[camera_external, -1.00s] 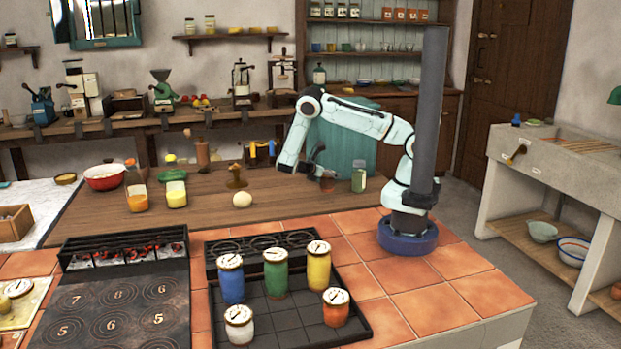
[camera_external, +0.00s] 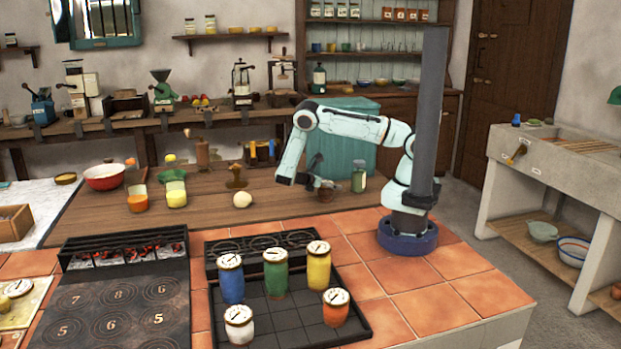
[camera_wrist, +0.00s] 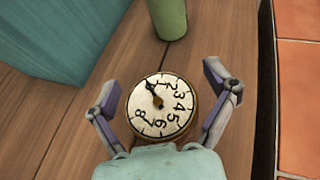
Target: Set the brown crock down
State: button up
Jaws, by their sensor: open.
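The brown crock (camera_wrist: 162,106) stands upright on the wooden counter, its pale dial lid facing up in the wrist view. My gripper (camera_wrist: 160,88) is open, with one finger on each side of the crock and a narrow gap showing at each side. In the external view, my gripper (camera_external: 318,184) is low over the right part of the wooden counter. The crock is small and partly hidden by the fingers there.
A green jar (camera_external: 359,180) stands close by on the right; it also shows in the wrist view (camera_wrist: 168,18). A teal box (camera_external: 343,135) is behind. Tiles (camera_external: 395,280) edge the counter in front. A pale ball (camera_external: 242,199) lies to the left.

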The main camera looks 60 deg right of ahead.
jog(key=v, duration=1.1)
jog(key=shift+w+a+r, duration=0.15)
jog(key=s+a+r+m+t+y, duration=0.1)
jog(key=s+a+r+m+y, duration=0.1)
jog(key=s+r+m+y, duration=0.9)
jog(key=s+a+r+t+y, duration=0.1)
jog(key=s+a+r, duration=0.1)
jog(key=s, duration=0.4)
jog(key=s+a+r+m+t+y, duration=0.1)
jog(key=s+a+r+t, duration=0.1)
jog(key=s, duration=0.4)
notch_tip(320, 180, up, 2)
jog(key=shift+a+r+t, duration=0.1)
jog(key=shift+a+t, duration=0.2)
jog(key=shift+a, duration=0.15)
